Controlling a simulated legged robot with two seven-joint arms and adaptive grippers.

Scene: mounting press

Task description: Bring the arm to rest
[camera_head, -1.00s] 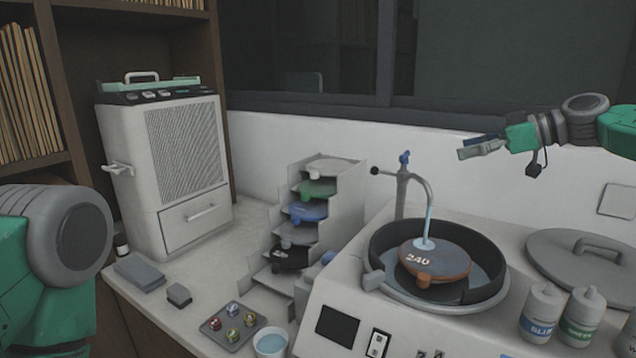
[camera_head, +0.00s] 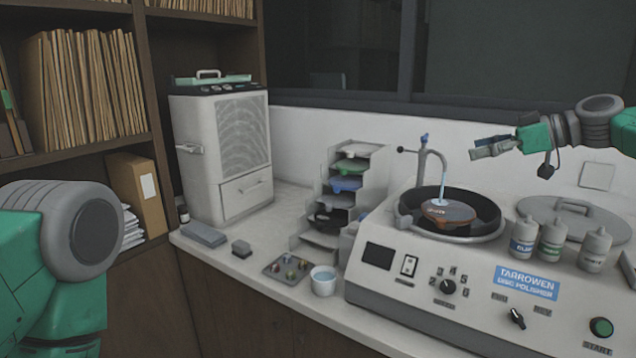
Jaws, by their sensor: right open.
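My right gripper (camera_head: 492,147) is in the upper right of the head view. It is open and empty, held in the air above and behind the disc polisher (camera_head: 400,290), in front of the white wall. It touches nothing. My right arm (camera_head: 590,127) comes in from the right edge. Part of my left arm (camera_head: 75,240), green with a grey joint, fills the lower left; its gripper is out of view. The polisher's round bowl (camera_head: 488,231) holds a brown disc (camera_head: 445,213) under a curved tap (camera_head: 436,153) with water running onto it.
Three bottles (camera_head: 552,240) and a grey lid (camera_head: 600,212) stand on the polisher's right. A tiered rack (camera_head: 372,180), a cup (camera_head: 323,281), a tray of small mounted samples (camera_head: 278,269) and a white cabinet (camera_head: 215,150) stand left of it. Bookshelves are at far left.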

